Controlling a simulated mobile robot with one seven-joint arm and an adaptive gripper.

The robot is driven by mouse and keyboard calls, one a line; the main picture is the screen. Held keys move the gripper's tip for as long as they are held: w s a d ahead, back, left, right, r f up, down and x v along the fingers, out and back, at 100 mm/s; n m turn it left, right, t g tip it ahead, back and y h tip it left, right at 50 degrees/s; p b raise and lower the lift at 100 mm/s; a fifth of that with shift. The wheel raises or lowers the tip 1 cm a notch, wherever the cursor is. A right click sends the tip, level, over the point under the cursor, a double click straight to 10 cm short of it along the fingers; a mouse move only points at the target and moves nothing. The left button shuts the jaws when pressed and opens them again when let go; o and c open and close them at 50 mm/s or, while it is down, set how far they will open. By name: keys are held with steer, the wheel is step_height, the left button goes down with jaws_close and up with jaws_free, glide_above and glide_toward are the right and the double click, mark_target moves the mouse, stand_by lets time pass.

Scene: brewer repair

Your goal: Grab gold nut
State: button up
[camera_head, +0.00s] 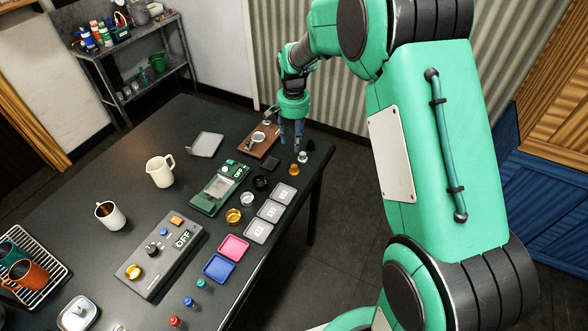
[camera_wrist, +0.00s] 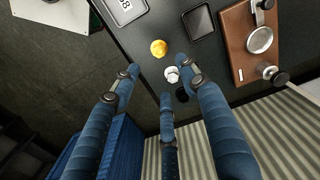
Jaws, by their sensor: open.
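The gold nut (camera_head: 294,167) is a small yellow-gold piece near the table's far right edge. In the wrist view the gold nut (camera_wrist: 158,48) lies on the dark table, just beyond the fingertips. A silver-white nut (camera_wrist: 171,74) and a black one (camera_wrist: 182,94) stand in a row with it. The silver one also shows in the head view (camera_head: 302,157). My gripper (camera_head: 291,143) has three blue fingers, spread open and empty, pointing down above the table. In the wrist view my gripper (camera_wrist: 158,82) is centred closer to the silver nut than to the gold one.
A brown wooden board (camera_head: 258,141) with a metal fitting lies left of my gripper. Grey numbered trays (camera_head: 270,210) and a green device (camera_head: 216,194) are nearer the front. A corrugated wall (camera_head: 350,105) rises behind. The table's right edge is close to the nuts.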

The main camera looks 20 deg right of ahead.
steer(key=shift+f, duration=0.1)
stand_by(0.3)
glide_above(294, 166)
steer(key=shift+w+f+b, duration=0.15)
steer(key=shift+f+b, duration=0.25)
steer(key=shift+f, duration=3.8)
steer(key=shift+f, duration=0.1)
steer(key=shift+f+b, duration=0.3)
steer(key=shift+f, duration=2.25)
jaws_close()
steer(key=shift+r, duration=0.15)
